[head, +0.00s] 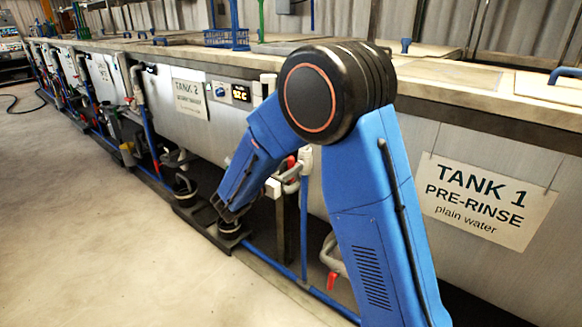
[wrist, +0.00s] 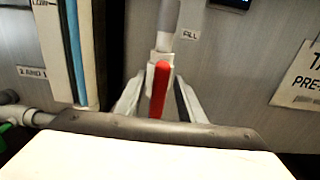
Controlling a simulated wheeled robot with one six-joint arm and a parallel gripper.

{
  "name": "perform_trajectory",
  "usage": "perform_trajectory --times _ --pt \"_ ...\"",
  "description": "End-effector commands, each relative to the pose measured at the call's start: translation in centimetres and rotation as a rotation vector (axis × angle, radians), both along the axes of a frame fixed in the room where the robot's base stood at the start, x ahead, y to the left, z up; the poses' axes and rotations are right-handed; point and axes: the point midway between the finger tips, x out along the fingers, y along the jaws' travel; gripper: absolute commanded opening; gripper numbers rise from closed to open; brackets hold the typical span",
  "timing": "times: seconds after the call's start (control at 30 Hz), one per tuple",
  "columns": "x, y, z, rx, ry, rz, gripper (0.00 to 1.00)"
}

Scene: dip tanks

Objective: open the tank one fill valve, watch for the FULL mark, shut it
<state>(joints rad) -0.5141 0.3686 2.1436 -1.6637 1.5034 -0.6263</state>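In the wrist view the fill valve's red lever (wrist: 159,90) stands upright, roughly in line with the grey pipe (wrist: 166,25) above it. A small label, seemingly FILL, is on the wall beside it. My gripper (wrist: 160,100) has its fingers spread on either side of the lever, with narrow gaps showing. A level gauge (wrist: 76,45) with a blue column is at the left; a LOW label shows, but no FULL mark is in view.
A red low valve handle (head: 333,281) sits near the floor by tank one. A blue pipe (head: 303,230) runs down beside it. The tank two sign (head: 190,98) and a lit display (head: 240,93) are further left. Open floor (head: 100,230) lies at the left.

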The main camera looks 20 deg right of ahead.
Motion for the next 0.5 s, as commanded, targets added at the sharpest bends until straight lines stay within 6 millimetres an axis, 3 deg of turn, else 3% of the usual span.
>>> perform_trajectory --times 0.43,0.5 --pt "0.52 -0.78 0.0 0.0 0.0 -0.001 0.36" --pt "0.51 -0.78 0.0 0.0 0.0 -0.001 0.19"
